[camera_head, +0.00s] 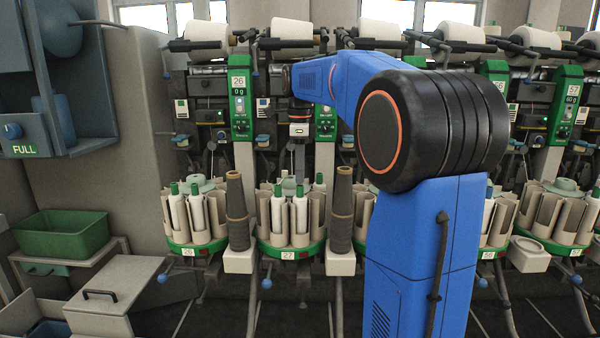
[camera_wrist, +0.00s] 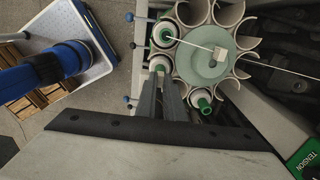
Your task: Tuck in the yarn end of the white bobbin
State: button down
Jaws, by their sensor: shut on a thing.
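A round bobbin magazine stands below my gripper, with its grey-green centre disc (camera_wrist: 200,66) in the wrist view and its green rim, labelled 27, in the head view (camera_head: 288,253). White bobbins with green tops sit in its pockets. My gripper (camera_wrist: 162,80) points down at the near side of the magazine and is shut on the top of a white bobbin (camera_wrist: 159,63), which also shows in the head view (camera_head: 300,214). The fingers partly hide the held bobbin.
Another white bobbin (camera_wrist: 203,104) stands right of my fingers. Dark yarn cones (camera_head: 237,208) (camera_head: 341,208) flank the magazine closely. Another yarn line (camera_wrist: 280,70) crosses to the right. A green bin (camera_head: 62,234) stands at the left.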

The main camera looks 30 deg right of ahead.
dwell(0.4)
jog(key=c, duration=1.3)
grip_release()
jog(key=shift+r, duration=0.1)
jog(key=shift+r, duration=3.35)
